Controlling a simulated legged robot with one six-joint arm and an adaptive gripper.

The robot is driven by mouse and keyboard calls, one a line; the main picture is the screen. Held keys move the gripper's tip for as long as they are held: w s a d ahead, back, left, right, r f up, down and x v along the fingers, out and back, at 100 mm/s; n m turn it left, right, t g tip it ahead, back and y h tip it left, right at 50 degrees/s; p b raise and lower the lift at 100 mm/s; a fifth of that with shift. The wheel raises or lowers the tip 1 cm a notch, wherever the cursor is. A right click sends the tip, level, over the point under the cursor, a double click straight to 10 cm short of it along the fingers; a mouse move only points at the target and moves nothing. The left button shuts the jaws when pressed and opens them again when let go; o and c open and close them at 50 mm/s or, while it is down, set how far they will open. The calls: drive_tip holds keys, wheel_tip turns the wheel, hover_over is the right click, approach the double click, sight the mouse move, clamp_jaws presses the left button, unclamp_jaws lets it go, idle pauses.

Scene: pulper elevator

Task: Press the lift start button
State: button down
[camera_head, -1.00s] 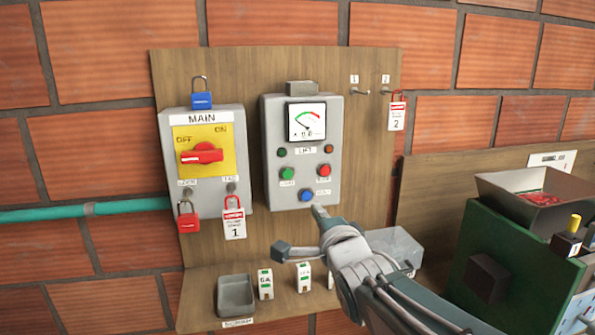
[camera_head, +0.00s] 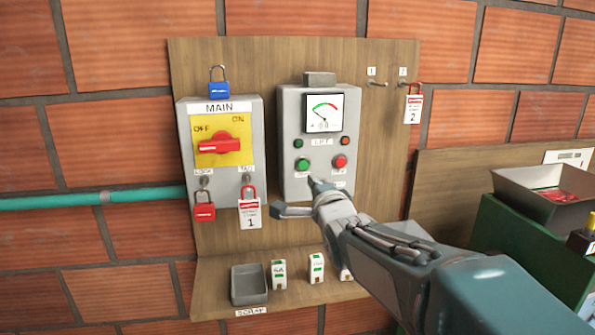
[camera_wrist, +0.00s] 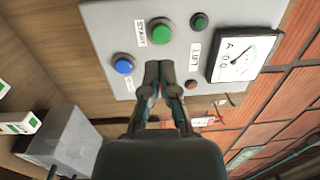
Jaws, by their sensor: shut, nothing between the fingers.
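The grey lift panel (camera_head: 293,125) hangs on the wooden board. Its green button (camera_head: 302,164), labelled START in the wrist view (camera_wrist: 161,30), is at the lower left, with a red button (camera_head: 340,161) to its right. My gripper (camera_head: 314,182) is shut and empty, its tips in front of the panel just below the green button. In the wrist view the closed tips (camera_wrist: 160,66) lie beside the blue button (camera_wrist: 124,64) and apart from the green one in the picture. The blue button is hidden behind my gripper in the head view. Contact with the panel cannot be told.
The MAIN switch box (camera_head: 183,135) with its red handle (camera_head: 220,144) and padlocks stands left of the panel. A small grey tray (camera_head: 249,285) and several small blocks sit on the shelf below. A green machine (camera_head: 500,235) with a bin stands at the right.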

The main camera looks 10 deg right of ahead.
sight(303, 166)
drive_tip(key=w, duration=0.5)
drive_tip(key=shift+w, duration=0.2)
drive_tip(key=shift+w+d+r, duration=0.1)
drive_tip(key=shift+w+d, duration=0.05)
drive_tip(key=shift+w, duration=0.25)
drive_tip(key=shift+a, duration=0.3)
